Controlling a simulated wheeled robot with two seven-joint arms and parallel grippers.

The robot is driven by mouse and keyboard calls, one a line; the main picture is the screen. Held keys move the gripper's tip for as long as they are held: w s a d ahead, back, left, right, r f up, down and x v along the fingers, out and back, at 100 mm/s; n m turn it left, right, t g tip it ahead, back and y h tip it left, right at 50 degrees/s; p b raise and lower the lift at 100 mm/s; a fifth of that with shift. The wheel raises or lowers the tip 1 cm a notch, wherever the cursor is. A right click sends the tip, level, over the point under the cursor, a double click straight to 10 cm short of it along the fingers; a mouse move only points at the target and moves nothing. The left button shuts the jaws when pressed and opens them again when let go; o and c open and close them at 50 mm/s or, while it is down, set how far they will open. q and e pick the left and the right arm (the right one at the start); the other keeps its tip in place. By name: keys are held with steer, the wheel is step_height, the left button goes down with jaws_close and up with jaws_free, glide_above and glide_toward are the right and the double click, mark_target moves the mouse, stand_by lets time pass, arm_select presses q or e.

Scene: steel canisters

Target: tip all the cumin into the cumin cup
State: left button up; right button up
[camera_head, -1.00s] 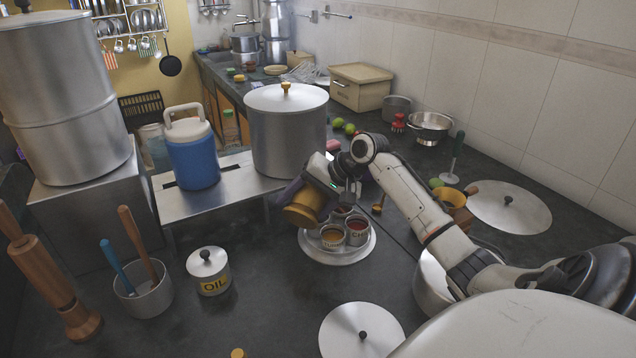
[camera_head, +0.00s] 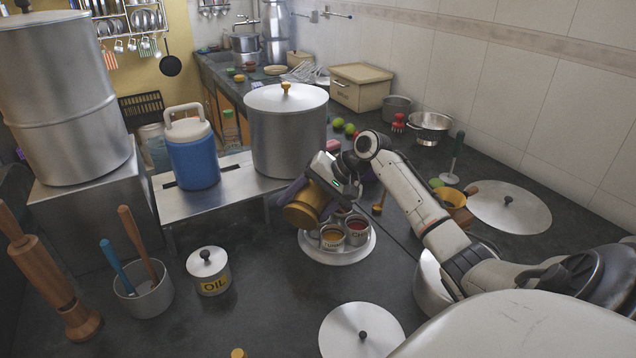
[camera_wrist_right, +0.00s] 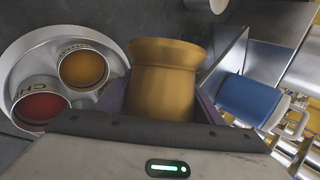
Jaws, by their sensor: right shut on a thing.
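My right gripper (camera_head: 312,196) is shut on a brass pot (camera_head: 300,213) with a flared rim. The pot is tilted, off the counter, at the left back of a round steel tray (camera_head: 335,256). Its contents are hidden. In the right wrist view the pot (camera_wrist_right: 165,80) sits between purple fingers. On the tray stand a cup of yellow-orange powder (camera_head: 332,238) and a cup of red powder (camera_head: 357,231); another cup is partly hidden beside the pot. The cup labels are only partly readable, so I cannot tell which is cumin. My left gripper is out of view.
A large lidded pot (camera_head: 288,135) and a blue jug (camera_head: 193,155) stand on a raised steel stand behind. An oil canister (camera_head: 209,271) is left of the tray. A flat lid (camera_head: 361,333) lies in front. Counter between is clear.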

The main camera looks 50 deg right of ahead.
steer(key=shift+w+r, duration=0.1)
steer(key=shift+r, duration=0.05)
stand_by(0.4)
steer(key=shift+y, duration=0.4)
steer(key=shift+f, duration=0.2)
stand_by(1.2)
steer(key=shift+f+m+y, duration=0.1)
steer(key=shift+m+y, duration=0.2)
stand_by(4.1)
steer(key=n+h, duration=0.1)
steer(key=h, duration=0.1)
steer(key=r+h, duration=0.1)
steer(key=h, duration=0.1)
steer(key=shift+d+n+t, duration=0.15)
steer(key=shift+n+t, duration=0.25)
steer(key=h, duration=0.1)
steer(key=n+t+h, duration=0.1)
steer(key=r+h, duration=0.1)
steer(key=shift+w+d+n, duration=0.1)
steer(key=shift+d+n, duration=0.2)
